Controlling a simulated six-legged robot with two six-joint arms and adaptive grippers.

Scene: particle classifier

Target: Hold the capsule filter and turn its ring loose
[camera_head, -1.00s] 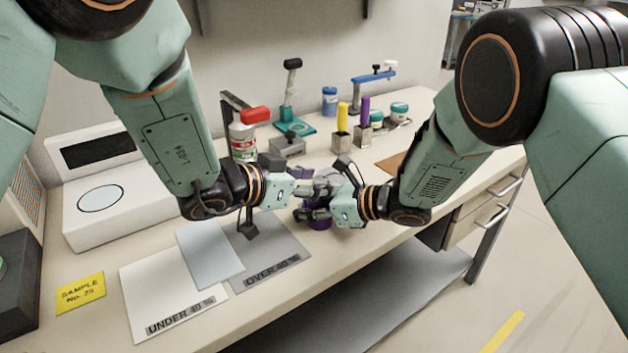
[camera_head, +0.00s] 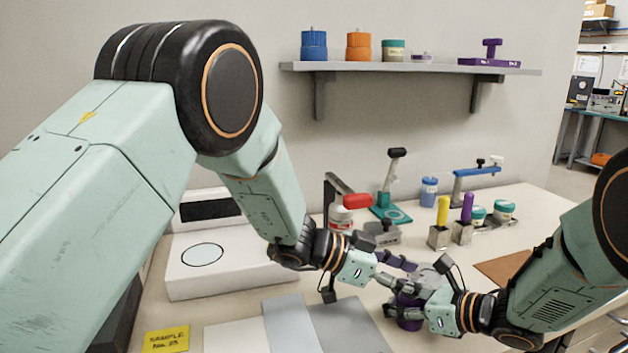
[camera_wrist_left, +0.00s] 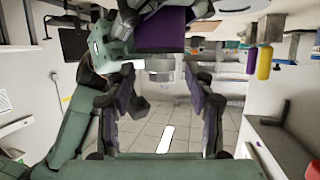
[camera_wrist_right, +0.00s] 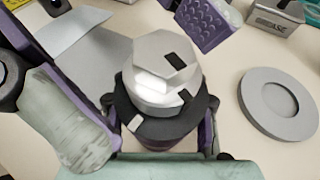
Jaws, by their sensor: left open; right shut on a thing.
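My left gripper (camera_head: 403,272) is open and empty, just above and beside the filter. One of its purple finger pads (camera_wrist_right: 205,20) shows in the right wrist view. The left wrist view has a purple body (camera_wrist_left: 160,28) at the top, outside the left fingers.
A grey round dish (camera_wrist_right: 280,103) lies near the filter. A stand with a red handle (camera_head: 357,201), a yellow-handled tool (camera_head: 443,210), a purple-handled tool (camera_head: 467,207) and jars stand behind. A white scale (camera_head: 225,262) is at left. A shelf (camera_head: 410,68) hangs above.

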